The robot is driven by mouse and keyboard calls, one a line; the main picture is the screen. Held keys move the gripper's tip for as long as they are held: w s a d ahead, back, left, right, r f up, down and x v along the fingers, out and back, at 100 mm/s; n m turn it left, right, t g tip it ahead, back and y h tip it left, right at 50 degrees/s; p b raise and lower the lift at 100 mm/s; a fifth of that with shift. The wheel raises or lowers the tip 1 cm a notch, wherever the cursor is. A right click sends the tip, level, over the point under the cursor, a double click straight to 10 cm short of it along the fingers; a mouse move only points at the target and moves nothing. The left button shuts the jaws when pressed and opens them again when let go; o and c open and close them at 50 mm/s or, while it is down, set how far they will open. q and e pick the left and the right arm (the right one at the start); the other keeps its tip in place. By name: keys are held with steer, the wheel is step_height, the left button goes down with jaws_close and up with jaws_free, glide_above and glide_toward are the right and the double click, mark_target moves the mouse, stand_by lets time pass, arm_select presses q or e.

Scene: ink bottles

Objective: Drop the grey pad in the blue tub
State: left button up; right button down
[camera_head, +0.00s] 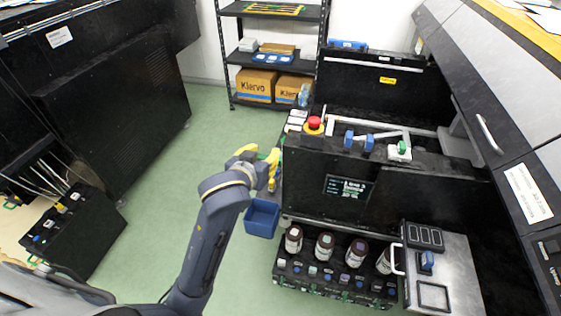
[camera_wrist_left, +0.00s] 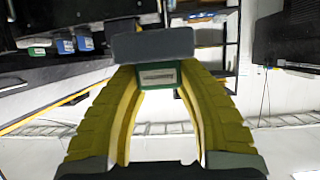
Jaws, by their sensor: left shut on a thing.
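My left gripper (camera_head: 262,165), with yellow fingers, is at the left side of the black machine. In the left wrist view its fingers (camera_wrist_left: 157,75) are shut on the grey pad (camera_wrist_left: 153,44). The pad is a flat grey block with a green part and a pale label below it, between the fingertips. In the head view I cannot make out the pad at the gripper. The blue tub (camera_head: 262,219) is at the machine's left side, just below the gripper in the picture; the gripper is apart from it. My right gripper is not in view.
Ink bottles (camera_head: 325,246) stand in a row on a black unit right of the tub. A red button (camera_head: 314,124) and blue and green parts are on the machine top. A shelf (camera_head: 270,50) with boxes is behind. Green floor (camera_head: 150,220) is clear to the left.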

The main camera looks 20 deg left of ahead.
arm_select(q)
steer(key=shift+a+f, duration=0.15)
steer(key=shift+f, duration=0.1)
steer(key=w+a+f, duration=0.3)
steer(key=w+f, duration=0.1)
steer(key=f, duration=0.8)
steer(key=w+a+f, duration=0.3)
steer(key=w+f, duration=0.1)
steer(key=f, duration=0.9)
steer(key=w+a+f, duration=0.2)
steer(key=w+f, duration=0.2)
steer(key=f, duration=0.8)
steer(key=shift+a+f, duration=0.3)
steer(key=shift+a, duration=0.1)
steer(key=o, duration=1.3)
steer(key=shift+c, duration=0.2)
steer(key=v, duration=1.2)
